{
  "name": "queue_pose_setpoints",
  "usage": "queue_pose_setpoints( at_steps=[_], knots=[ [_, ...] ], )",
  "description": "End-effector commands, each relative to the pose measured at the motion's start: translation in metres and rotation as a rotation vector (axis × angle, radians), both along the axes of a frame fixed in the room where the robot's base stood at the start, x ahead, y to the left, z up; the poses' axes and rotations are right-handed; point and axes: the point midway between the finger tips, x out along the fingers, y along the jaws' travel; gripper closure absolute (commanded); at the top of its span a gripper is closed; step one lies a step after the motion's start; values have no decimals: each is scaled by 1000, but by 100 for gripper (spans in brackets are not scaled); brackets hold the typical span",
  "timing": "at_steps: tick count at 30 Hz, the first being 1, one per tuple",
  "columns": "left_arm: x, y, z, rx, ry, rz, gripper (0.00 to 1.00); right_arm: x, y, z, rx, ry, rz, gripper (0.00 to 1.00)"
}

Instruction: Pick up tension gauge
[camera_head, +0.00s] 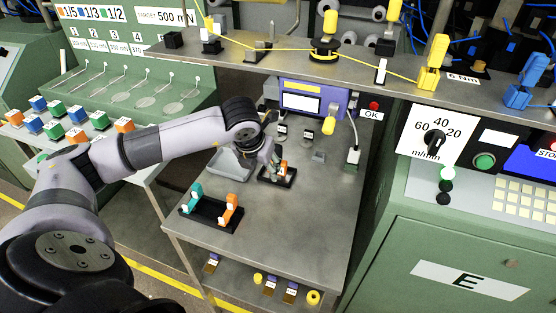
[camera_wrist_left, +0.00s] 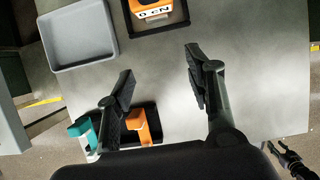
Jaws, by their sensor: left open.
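An orange device with a "0 cN" display (camera_wrist_left: 152,12), which looks like the tension gauge, sits in a small black tray at the top of the left wrist view. In the head view its orange body (camera_head: 284,167) shows beside my left gripper (camera_head: 274,161), which partly hides it. In the left wrist view my left gripper (camera_wrist_left: 158,72) is open, with bare table between its fingers. The gauge lies beyond the fingertips, apart from them. A dark gripper-like shape, probably my right gripper (camera_wrist_left: 290,160), shows small at the lower right of that view.
A longer black tray (camera_head: 211,214) holds a teal piece (camera_head: 195,197) and an orange piece (camera_head: 229,209) near the table's front. A grey bin (camera_head: 230,166) stands left of the gauge. A purple-framed display unit (camera_head: 302,102) stands behind. A shelf (camera_head: 300,65) overhangs the back.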

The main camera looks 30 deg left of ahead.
Motion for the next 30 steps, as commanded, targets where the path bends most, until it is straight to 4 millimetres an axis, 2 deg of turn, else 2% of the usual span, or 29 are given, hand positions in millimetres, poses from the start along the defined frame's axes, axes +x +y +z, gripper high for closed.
queue_pose_setpoints(
  at_steps=[1,7,17,24,27,30],
  knots=[
    [11,1,5,-4,-2,3,52,-1,0,8,0,2,0,60],
    [43,9,3,-4,-1,0,52,-3,0,18,-1,4,0,60],
    [65,14,1,-4,-1,-3,52,-3,0,24,-1,4,0,60],
    [94,21,3,-5,0,-2,52,-2,0,35,0,3,0,60],
    [98,21,-17,-5,3,-3,52,-2,0,36,0,3,0,60],
    [101,23,-25,-3,1,-3,52,-2,1,36,0,3,0,60]
  ],
)
